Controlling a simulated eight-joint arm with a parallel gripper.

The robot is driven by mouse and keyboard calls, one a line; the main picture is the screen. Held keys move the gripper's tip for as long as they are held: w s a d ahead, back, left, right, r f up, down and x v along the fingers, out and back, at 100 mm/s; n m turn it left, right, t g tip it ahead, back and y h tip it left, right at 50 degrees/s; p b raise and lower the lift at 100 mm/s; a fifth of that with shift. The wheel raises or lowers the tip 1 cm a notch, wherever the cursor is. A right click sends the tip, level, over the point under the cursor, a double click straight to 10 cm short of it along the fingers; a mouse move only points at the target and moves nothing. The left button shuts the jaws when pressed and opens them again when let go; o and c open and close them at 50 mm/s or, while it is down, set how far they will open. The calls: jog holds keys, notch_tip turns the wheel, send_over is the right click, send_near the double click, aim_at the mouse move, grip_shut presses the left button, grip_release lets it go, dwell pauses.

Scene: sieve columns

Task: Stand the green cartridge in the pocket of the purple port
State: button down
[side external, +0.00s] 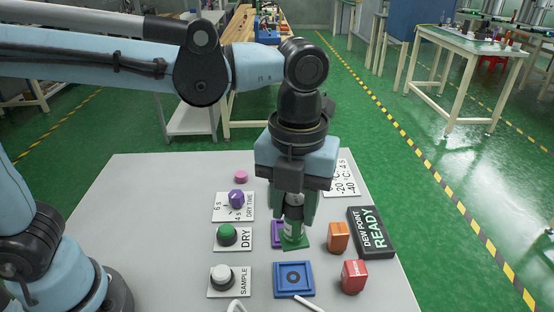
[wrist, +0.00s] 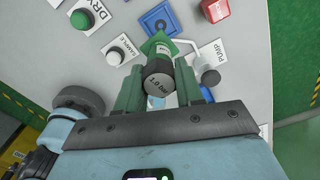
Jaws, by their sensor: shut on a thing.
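The purple port (side external: 276,234) shows only as a strip at the left of the cartridge's foot. The cartridge and gripper hide its pocket, and I cannot tell whether the foot is in it or above it. The port is not visible in the wrist view.
A blue square port (side external: 293,279) lies in front. An orange block (side external: 338,237) and a red block (side external: 354,276) stand right, near the READY sign (side external: 371,233). A green button (side external: 227,235), white button (side external: 222,274) and purple knob (side external: 236,198) stand left. The table's left side is clear.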

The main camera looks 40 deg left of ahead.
jog(key=shift+s+a+m, duration=0.1)
jog(key=shift+s+m, duration=0.1)
jog(key=shift+m, duration=0.5)
jog(key=shift+w+a+f, duration=0.15)
jog(key=shift+a+f, duration=0.05)
jog(key=shift+w+a+f, duration=1.2)
jog(key=shift+w+f, duration=0.2)
jog(key=shift+f, duration=0.4)
jog(key=shift+w+a+f, duration=1.2)
jog(key=shift+w+f, duration=0.25)
jog(key=shift+f, duration=0.3)
jog(key=shift+w+a+f, duration=1.2)
jog(key=shift+w+f, duration=0.2)
jog(key=shift+f, duration=0.4)
jog(key=shift+f, duration=0.15)
jog(key=c, duration=0.7)
grip_release()
